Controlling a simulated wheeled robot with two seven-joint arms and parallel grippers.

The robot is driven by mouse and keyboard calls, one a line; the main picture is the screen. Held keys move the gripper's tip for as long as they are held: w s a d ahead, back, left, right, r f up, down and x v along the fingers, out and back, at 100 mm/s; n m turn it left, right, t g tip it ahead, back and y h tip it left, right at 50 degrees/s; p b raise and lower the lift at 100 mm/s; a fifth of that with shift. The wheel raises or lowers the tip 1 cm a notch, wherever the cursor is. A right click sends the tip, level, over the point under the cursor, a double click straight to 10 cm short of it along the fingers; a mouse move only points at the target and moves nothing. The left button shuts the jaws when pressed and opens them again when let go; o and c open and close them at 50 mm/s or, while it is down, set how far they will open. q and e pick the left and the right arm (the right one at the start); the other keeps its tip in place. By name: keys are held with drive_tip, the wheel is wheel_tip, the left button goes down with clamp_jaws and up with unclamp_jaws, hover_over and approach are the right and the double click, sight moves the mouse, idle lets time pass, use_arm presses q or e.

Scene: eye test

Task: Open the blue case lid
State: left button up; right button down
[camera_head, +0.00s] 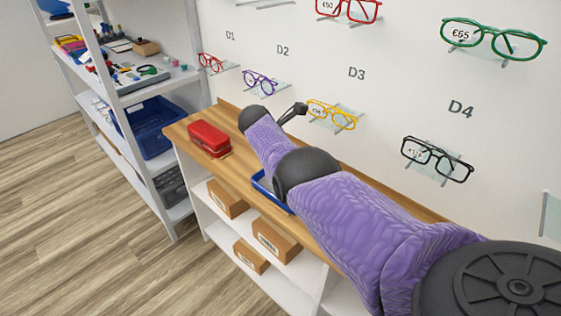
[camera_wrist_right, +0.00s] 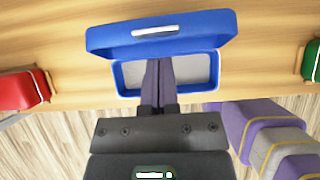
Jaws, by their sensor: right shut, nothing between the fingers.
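The blue case (camera_wrist_right: 118,77) lies on the wooden counter, with its grey inside showing in the right wrist view. Its blue lid (camera_wrist_right: 103,40) stands raised on the far side, apart from the front rim, with a white label on it. In the head view only a blue edge of the case (camera_head: 262,187) shows beside my purple right arm. My right gripper (camera_wrist_right: 158,62) is shut and empty, its fingers together over the case's near rim and opening. I cannot tell whether they touch it. My left gripper is not in view.
A red case (camera_head: 208,138) sits on the counter to the left, and a green case (camera_wrist_right: 311,62) to the right in the wrist view. Glasses, such as the yellow pair (camera_head: 331,115), hang on the wall behind. A shelf unit (camera_head: 140,92) stands at the left.

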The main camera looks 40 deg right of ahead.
drive_tip(key=shift+d, duration=0.35)
drive_tip(key=shift+r, duration=0.15)
idle(0.3)
